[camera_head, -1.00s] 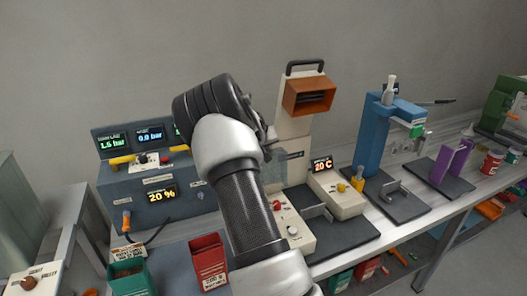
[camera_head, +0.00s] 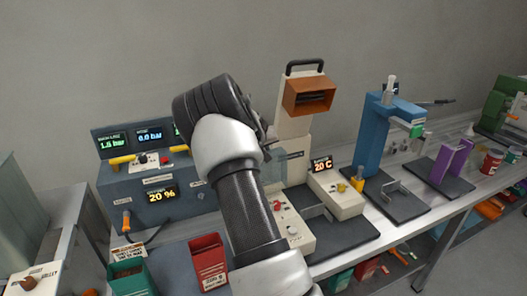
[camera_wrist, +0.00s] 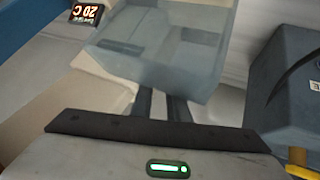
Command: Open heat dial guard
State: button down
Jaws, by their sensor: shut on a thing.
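The heat dial guard looks like a clear grey-blue box-shaped cover (camera_wrist: 165,50). It fills the upper middle of the wrist view, tilted there. In the head view a see-through panel (camera_head: 272,168) shows just right of my arm, apparently the same guard. My gripper (camera_wrist: 162,102) shows in the wrist view as two dark fingers close together at the guard's lower edge. It is shut on the guard. In the head view my arm hides the gripper. I cannot make out the dial under the guard.
A heater stand with an orange hood (camera_head: 309,95) rises behind my arm. A 20 C display (camera_head: 321,164) and yellow knob (camera_head: 342,187) sit to its right. A blue console (camera_head: 150,190) stands left. Red (camera_head: 208,262) and green (camera_head: 130,278) bins are in front.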

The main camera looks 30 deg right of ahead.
jog(key=shift+s+a+f, duration=0.15)
jog(key=shift+a+f, duration=0.1)
jog(key=shift+f, duration=0.25)
jog(key=shift+s+a+f, duration=0.15)
jog(key=shift+a+f, duration=0.05)
jog(key=shift+f, duration=0.25)
jog(key=c, duration=1.6)
grip_release()
jog(key=shift+c, duration=0.2)
jog(key=shift+w+d+r, duration=0.1)
jog(key=shift+d+r, duration=0.1)
jog(key=shift+r, duration=0.25)
jog(key=b+v, duration=0.1)
jog(key=v, duration=1.6)
jog(key=shift+w+r, duration=0.1)
